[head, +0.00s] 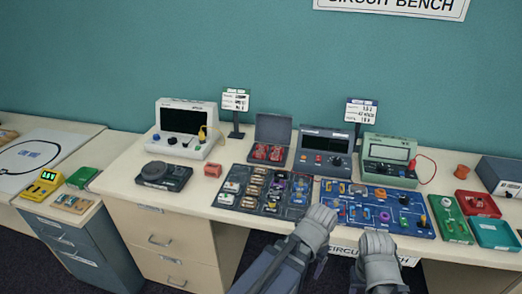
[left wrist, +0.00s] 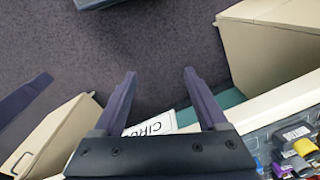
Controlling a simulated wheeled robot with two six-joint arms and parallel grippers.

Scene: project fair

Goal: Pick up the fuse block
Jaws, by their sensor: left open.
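No part is clearly marked as the fuse block. Small parts fill a dark sorting tray (head: 229,207) on the bench, but they are too small to name surely. A small red-orange block (head: 212,170) stands apart, left of that tray. My left gripper (left wrist: 160,72) is open and empty, with dark floor between its fingers in the left wrist view. In the head view my left arm's wrist (head: 314,229) is at the bench's front edge. My right arm's wrist (head: 378,246) is beside it; its fingers are mostly hidden.
A blue circuit board (head: 345,222) lies right of the tray. Meters, including a white one (head: 187,117) and a green one (head: 388,150), stand behind. Red and green bins (head: 493,233) are at the right. The bench (head: 125,170) has free room at its left end.

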